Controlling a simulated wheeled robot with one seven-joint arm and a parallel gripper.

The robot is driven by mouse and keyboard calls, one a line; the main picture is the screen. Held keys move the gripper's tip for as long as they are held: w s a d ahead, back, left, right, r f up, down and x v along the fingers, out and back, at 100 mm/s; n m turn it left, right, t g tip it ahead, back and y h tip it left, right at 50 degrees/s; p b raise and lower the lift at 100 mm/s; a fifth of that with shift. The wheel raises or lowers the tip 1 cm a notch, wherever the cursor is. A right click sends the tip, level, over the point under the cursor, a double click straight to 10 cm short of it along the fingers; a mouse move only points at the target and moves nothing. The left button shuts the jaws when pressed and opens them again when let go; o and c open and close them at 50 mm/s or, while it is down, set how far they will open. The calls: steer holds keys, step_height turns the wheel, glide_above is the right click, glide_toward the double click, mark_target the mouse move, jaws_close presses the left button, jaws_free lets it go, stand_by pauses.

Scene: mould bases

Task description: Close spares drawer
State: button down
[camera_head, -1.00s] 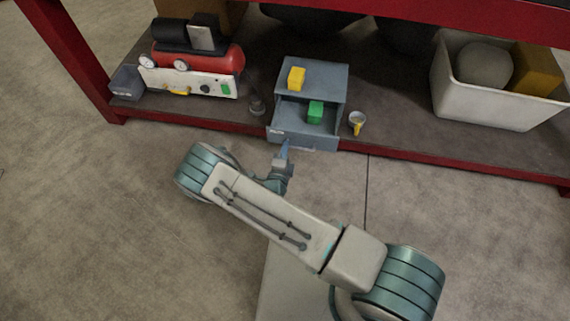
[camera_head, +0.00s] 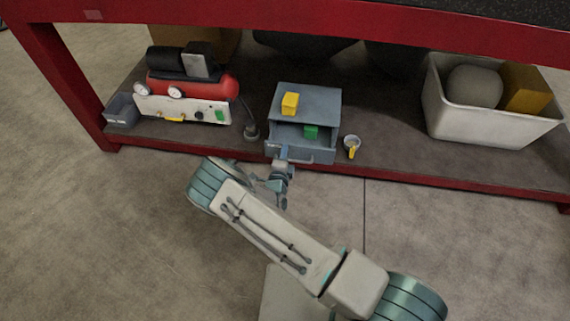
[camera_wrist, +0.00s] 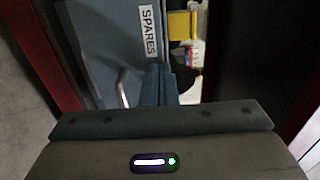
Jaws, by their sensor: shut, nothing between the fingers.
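The spares drawer (camera_head: 318,156) is the blue-grey drawer of a small cabinet (camera_head: 322,99) on the low shelf. It stands partly out, with a green block (camera_head: 310,132) inside. A yellow block (camera_head: 290,103) sits on the cabinet. In the wrist view the drawer front (camera_wrist: 100,40) carries a SPARES label (camera_wrist: 149,30) and a pale handle (camera_wrist: 122,88). My gripper (camera_head: 283,152) is shut and empty at the left part of the drawer front. Its fingers (camera_wrist: 158,85) show beside the label and handle; whether they touch the front I cannot tell.
A red compressor (camera_head: 215,88) and a small grey bin (camera_head: 121,110) are on the left. A white crate (camera_head: 480,118) is further right. The red shelf edge (camera_head: 420,182) runs below; the floor in front is clear.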

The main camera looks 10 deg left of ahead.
steer(key=w, duration=0.3)
steer(key=w+b, duration=0.1)
steer(key=w, duration=0.2)
steer(key=shift+w+d+f, duration=0.15)
steer(key=shift+w+d, duration=0.05)
steer(key=shift+w, duration=0.65)
